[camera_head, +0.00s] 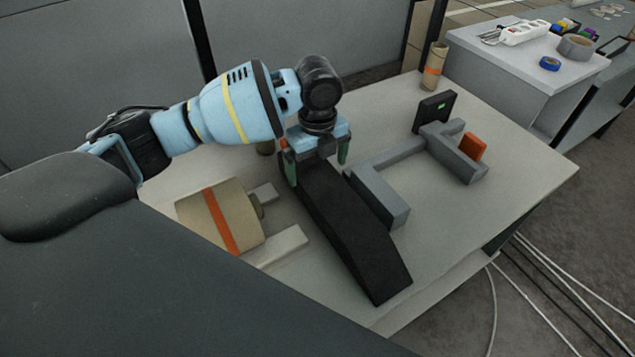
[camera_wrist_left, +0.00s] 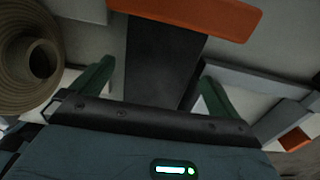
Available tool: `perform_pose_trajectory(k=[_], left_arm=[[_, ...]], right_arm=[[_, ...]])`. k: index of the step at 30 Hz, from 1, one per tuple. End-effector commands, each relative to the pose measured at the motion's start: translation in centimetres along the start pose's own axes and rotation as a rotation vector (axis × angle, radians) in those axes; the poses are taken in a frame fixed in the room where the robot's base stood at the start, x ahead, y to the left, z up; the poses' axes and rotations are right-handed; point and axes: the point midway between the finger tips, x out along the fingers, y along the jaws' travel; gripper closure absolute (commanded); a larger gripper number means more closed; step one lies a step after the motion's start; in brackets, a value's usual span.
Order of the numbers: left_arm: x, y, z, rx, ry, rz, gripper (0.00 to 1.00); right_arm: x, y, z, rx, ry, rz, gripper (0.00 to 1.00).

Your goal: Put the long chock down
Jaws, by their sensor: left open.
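The long chock (camera_head: 358,235) is a long black wedge lying on the pale tabletop, its sloped end toward the front. My left gripper (camera_head: 317,163) is over its far end, open, with one green finger on each side of it. In the left wrist view the black chock (camera_wrist_left: 160,62) shows between the spread fingers of the left gripper (camera_wrist_left: 155,88), with visible gaps beside it. An orange bar (camera_wrist_left: 190,14) crosses at the top of that view. My right gripper is not in view.
A kraft roll (camera_head: 200,217) with an orange stripe lies left of the chock, by pale blocks. A grey bracket (camera_head: 378,197) stands close on the right, with a black panel (camera_head: 434,111) and orange block (camera_head: 472,147) behind. A cardboard tube (camera_head: 434,66) stands at the back. The table's right side is clear.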

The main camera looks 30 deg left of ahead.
Motion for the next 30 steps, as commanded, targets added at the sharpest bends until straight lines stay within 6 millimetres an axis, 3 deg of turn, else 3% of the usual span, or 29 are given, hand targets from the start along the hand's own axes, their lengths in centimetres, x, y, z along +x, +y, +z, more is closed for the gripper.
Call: perform_pose_trajectory(k=[8, 18, 27, 30], left_arm=[[1.3, 0.1, 0.0, -0.001, 0.001, 0.001, 0.0], [5.6, 0.1, -0.1, -0.001, 0.002, 0.002, 0.0], [5.9, 0.1, -0.1, -0.001, 0.0, 0.0, 0.0], [5.9, 0.1, -0.1, -0.001, 0.0, 0.0, 0.13]], right_arm=[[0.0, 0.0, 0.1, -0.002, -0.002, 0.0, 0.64], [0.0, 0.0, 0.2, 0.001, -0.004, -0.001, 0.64], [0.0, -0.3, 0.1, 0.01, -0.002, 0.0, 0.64], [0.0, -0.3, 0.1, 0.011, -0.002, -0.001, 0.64]])
